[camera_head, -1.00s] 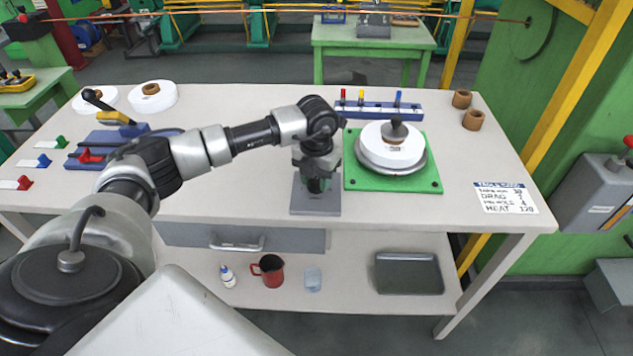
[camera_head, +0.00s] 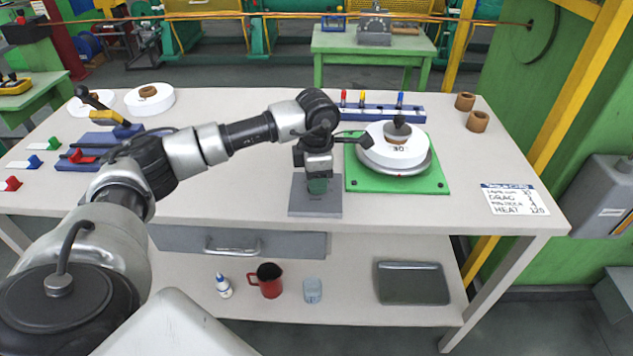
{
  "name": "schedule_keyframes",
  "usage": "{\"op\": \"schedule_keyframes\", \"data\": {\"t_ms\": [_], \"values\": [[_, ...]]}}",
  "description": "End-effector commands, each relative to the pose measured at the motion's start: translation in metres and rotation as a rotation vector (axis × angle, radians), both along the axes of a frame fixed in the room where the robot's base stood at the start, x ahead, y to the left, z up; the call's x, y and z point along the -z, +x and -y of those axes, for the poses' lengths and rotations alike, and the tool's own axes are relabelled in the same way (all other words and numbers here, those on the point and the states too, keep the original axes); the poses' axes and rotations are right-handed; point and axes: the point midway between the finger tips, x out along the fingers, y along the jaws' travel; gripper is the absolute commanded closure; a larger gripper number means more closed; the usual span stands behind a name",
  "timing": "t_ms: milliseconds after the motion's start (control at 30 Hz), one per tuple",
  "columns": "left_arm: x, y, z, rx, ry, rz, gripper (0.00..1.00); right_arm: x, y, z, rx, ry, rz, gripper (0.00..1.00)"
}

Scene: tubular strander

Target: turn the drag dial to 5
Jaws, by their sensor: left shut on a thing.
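My left gripper (camera_head: 317,178) points down over a small grey stand (camera_head: 316,208) near the front middle of the bench. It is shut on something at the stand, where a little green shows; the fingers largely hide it. No dial face or drag number is readable there. A dark rod with a knob-like end (camera_head: 367,140) reaches right from beside the gripper to the white drum. A white card (camera_head: 515,200) at the right lists values, with DRAG among its lines, its figure too blurred to read. My right gripper is not in view.
Right of the stand, a white drum (camera_head: 399,151) marked 30 sits on a green plate (camera_head: 433,183). A blue rack (camera_head: 377,112) with coloured pegs stands behind. Two brown rings (camera_head: 477,121) are at the back right.

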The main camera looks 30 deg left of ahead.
Motion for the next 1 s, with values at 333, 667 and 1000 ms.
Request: {"op": "schedule_keyframes", "data": {"t_ms": [333, 667, 1000], "values": [[0.001, 0.001, -0.001, 0.304, 0.000, 0.002, 0.87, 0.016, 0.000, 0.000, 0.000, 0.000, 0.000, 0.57], [0.000, 0.001, 0.000, 0.490, 0.000, 0.003, 0.87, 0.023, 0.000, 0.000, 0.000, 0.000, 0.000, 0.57], [-0.001, 0.001, 0.000, 0.554, 0.000, 0.004, 0.87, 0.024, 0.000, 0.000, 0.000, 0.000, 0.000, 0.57]]}}
